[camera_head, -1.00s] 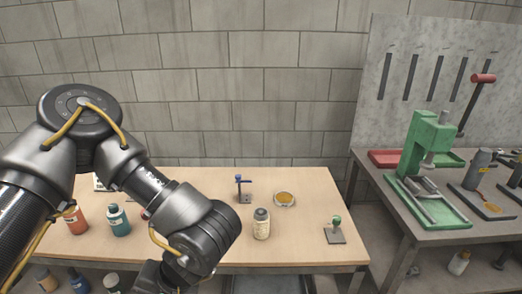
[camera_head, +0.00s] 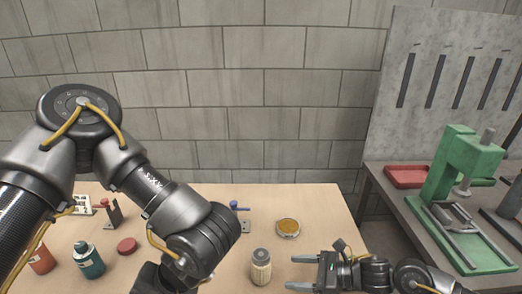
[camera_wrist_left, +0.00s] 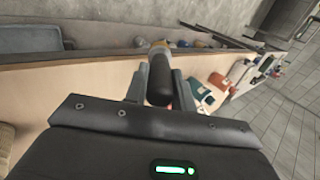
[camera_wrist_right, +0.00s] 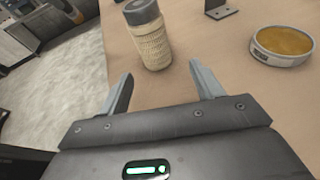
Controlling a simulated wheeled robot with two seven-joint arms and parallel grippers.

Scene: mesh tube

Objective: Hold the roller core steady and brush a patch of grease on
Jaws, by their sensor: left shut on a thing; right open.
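My left gripper (camera_wrist_left: 159,80) is shut on a dark cylinder (camera_wrist_left: 159,82) with a yellowish far end; I cannot tell whether it is the roller core. In the head view this gripper is hidden behind my left arm. A tan, mesh-textured tube with a grey top (camera_head: 261,268) stands upright near the table's front. My right gripper (camera_head: 316,272) is open and empty, just right of it. In the right wrist view the tube (camera_wrist_right: 151,42) stands beyond the open fingers (camera_wrist_right: 160,76), untouched. A round dish of amber grease (camera_head: 288,227) lies behind it. I cannot make out a brush.
A small blue-topped stand (camera_head: 240,215) is left of the dish. A green press (camera_head: 461,180) stands on the right bench. Bare tabletop surrounds the dish.

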